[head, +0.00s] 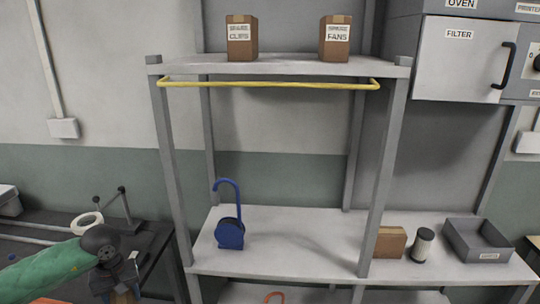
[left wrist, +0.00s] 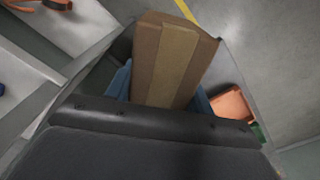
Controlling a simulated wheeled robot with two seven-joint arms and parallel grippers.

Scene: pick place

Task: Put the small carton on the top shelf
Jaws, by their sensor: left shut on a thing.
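My left gripper (head: 121,288) is low at the left of the head view, left of the shelf rack and well below its top shelf (head: 285,68). It is shut on a brown carton with a lighter tape strip. The carton (left wrist: 172,62) stands out between the blue fingers in the left wrist view; in the head view only a bit of it shows at the bottom edge. My right gripper is not in view.
A yellow rail (head: 270,85) runs along the front just under the top shelf. The lower shelf holds a blue hooked object (head: 230,232), a brown box (head: 390,243), a dark cylinder (head: 422,245) and a grey tray (head: 489,256). A FILTER cabinet (head: 458,70) stands at upper right.

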